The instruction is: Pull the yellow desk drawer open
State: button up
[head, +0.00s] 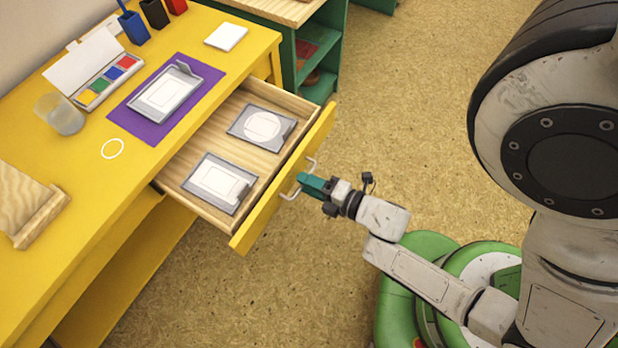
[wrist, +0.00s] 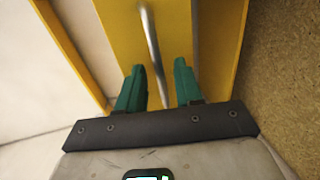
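The yellow desk drawer (head: 283,190) stands pulled well out of the desk, so its wooden inside shows. Its pale metal handle (head: 289,195) is on the yellow front. My gripper (head: 308,183) has teal fingers and is at the middle of the handle, covering part of it. In the wrist view the two fingertips (wrist: 159,72) are apart, with the handle bar (wrist: 152,45) running between them. A gap shows on each side of the bar, so the gripper looks open around it and not clamped. The drawer front (wrist: 120,35) also shows there.
The yellow desk (head: 75,205) carries a purple mat (head: 128,122), a paint box (head: 110,82), a glass (head: 62,118) and cups. A green shelf (head: 318,88) stands behind. The floor in front is clear.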

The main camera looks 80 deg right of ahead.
jog(key=v, duration=1)
jog(key=shift+s+b, duration=0.3)
jog(key=shift+b, duration=0.05)
jog(key=shift+a, duration=0.1)
